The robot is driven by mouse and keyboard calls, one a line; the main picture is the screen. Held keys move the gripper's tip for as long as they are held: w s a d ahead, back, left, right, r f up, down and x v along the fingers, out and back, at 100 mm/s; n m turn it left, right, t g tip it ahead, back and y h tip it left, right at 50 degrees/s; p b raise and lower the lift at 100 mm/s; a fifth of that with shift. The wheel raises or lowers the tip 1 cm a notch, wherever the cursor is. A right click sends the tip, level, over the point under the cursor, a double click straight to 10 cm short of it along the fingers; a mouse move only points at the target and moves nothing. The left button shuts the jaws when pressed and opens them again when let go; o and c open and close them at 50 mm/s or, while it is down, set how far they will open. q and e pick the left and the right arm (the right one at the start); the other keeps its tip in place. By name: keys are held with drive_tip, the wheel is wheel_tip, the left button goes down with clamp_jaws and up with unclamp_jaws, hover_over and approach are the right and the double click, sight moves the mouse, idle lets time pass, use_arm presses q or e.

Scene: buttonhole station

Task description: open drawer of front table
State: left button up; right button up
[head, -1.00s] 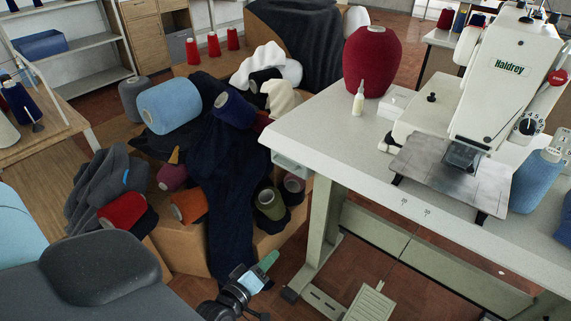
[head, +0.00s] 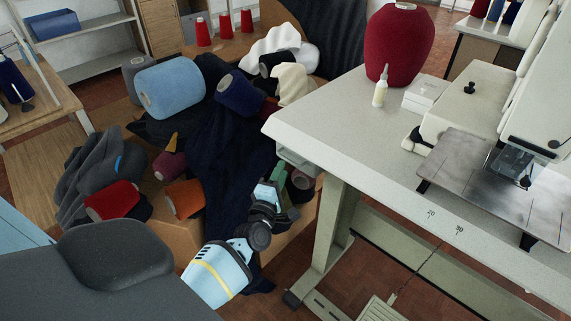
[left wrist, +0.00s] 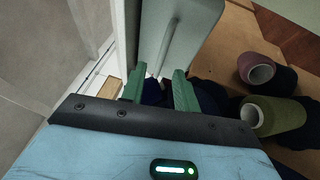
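The front table (head: 345,110) has a light speckled top. Its small pale grey-green drawer (head: 297,160) hangs under the left end and looks almost shut, though my gripper hides part of it. My left gripper (head: 283,187) is just below and left of the drawer, its green fingers apart. In the left wrist view the left gripper (left wrist: 160,88) is open, and the drawer (left wrist: 182,28) fills the top middle. The drawer's near edge lies at or just beyond the fingertips; I cannot tell whether they touch. My right gripper is in neither view.
Boxes with yarn cones and dark cloth (head: 215,150) crowd the space left of the table. A sewing machine (head: 475,100), a red cone (head: 400,45) and a small bottle (head: 381,88) stand on the table.

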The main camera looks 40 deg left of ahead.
use_arm(q)
drive_tip(key=shift+x, duration=2)
clamp_jaws()
